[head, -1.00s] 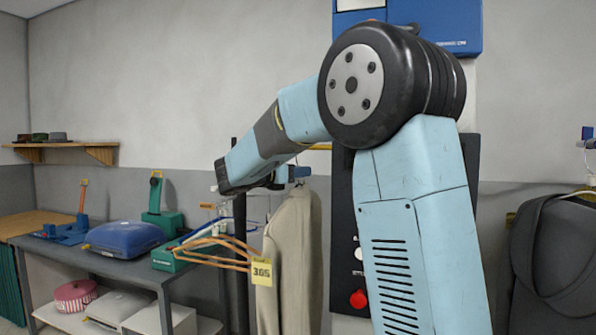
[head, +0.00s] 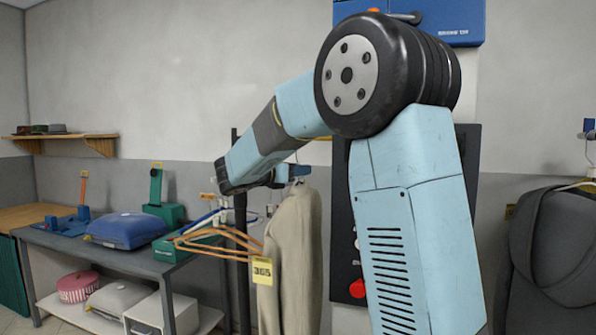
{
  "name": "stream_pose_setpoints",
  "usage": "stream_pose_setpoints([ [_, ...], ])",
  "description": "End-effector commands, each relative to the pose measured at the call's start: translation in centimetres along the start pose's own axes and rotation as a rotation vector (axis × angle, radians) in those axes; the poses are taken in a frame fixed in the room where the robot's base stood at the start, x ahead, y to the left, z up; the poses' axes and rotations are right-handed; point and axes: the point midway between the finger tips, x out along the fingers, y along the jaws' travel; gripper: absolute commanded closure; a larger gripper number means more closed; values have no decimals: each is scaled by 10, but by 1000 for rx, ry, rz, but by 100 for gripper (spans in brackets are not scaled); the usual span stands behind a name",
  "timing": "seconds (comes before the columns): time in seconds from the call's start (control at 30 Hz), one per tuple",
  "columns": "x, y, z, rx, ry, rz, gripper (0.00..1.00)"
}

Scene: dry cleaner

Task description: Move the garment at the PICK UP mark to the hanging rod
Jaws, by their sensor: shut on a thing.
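A beige garment (head: 299,255) hangs on a hanger with a yellow tag (head: 262,271) reading 365 at its left side. My gripper (head: 297,172) is at the end of my arm, shut on the top of the garment's hanger; the fingertips are small and partly hidden behind my wrist. The garment hangs upright, its lower end cut off by the picture's bottom edge. No PICK UP mark is readable. A dark post (head: 240,215) stands just left of the garment; whether it belongs to the hanging rod cannot be told.
Several empty hangers (head: 210,241) stick out left of the garment, close to it. A grey table (head: 75,246) with a blue case (head: 125,231) and green tools stands at left. A dark garment (head: 558,245) hangs at far right. My arm hides part of a black wall panel.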

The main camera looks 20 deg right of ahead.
Motion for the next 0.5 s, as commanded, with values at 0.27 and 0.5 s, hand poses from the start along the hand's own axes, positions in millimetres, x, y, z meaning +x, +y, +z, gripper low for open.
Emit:
stream_pose_setpoints([
  [0.27, 0, 0, -1, 1, -1, 0, 100],
  [0.5, 0, 0, -3, 1, -1, 0, 100],
])
